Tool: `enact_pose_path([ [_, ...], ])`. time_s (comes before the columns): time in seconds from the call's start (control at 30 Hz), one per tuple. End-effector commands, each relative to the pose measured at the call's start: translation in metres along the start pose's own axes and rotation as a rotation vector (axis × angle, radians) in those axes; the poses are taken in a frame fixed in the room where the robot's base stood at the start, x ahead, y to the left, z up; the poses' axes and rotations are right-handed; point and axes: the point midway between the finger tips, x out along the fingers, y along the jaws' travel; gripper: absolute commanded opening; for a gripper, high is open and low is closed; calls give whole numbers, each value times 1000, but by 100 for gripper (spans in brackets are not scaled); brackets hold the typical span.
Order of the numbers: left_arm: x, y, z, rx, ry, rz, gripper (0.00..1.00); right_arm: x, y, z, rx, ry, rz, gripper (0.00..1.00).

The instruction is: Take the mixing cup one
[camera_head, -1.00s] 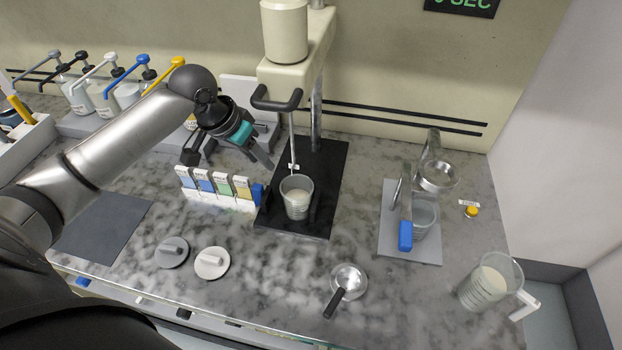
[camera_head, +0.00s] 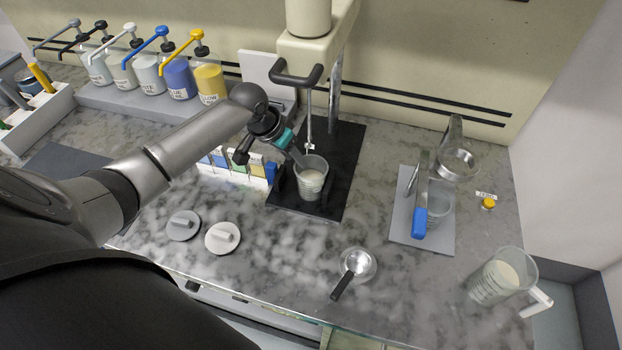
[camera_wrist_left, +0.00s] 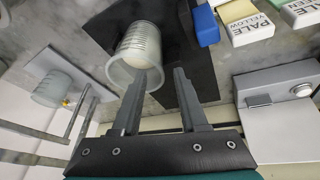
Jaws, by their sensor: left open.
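The mixing cup (camera_head: 312,180) is a clear cup with pale contents, standing upright on the black base (camera_head: 346,160) of the mixer, below its stirring rod. My left gripper (camera_head: 294,155) is open and sits just left of the cup, close to its rim. In the left wrist view, the cup (camera_wrist_left: 137,52) lies ahead of the two spread fingers (camera_wrist_left: 155,88), with nothing between them that I can see held. Whether a finger touches the cup I cannot tell. My right gripper is not in view.
The mixer head (camera_head: 307,45) and rod rise above the cup. Labelled color blocks (camera_head: 243,169) stand left of the base. Two round lids (camera_head: 222,237), a strainer (camera_head: 357,264), a second cup on a grey plate (camera_head: 402,233) and a measuring jug (camera_head: 497,280) lie around.

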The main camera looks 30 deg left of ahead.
Motion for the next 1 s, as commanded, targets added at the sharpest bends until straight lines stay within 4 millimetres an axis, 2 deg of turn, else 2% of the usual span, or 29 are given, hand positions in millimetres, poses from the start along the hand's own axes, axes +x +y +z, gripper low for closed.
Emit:
enact_pose_path([
  [0.1, 18, -3, 6, -3, -2, 1, 43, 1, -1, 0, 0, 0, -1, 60],
  [0.23, 32, -2, 5, -1, 0, 2, 43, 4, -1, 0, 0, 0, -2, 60],
  [0.6, 38, -2, 5, 0, -1, 0, 42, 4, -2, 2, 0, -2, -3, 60],
  [0.9, 38, -3, 5, 0, -1, 0, 8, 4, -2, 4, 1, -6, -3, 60],
  [1.0, 38, -3, 5, 0, -1, 0, 0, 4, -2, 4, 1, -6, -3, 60],
])
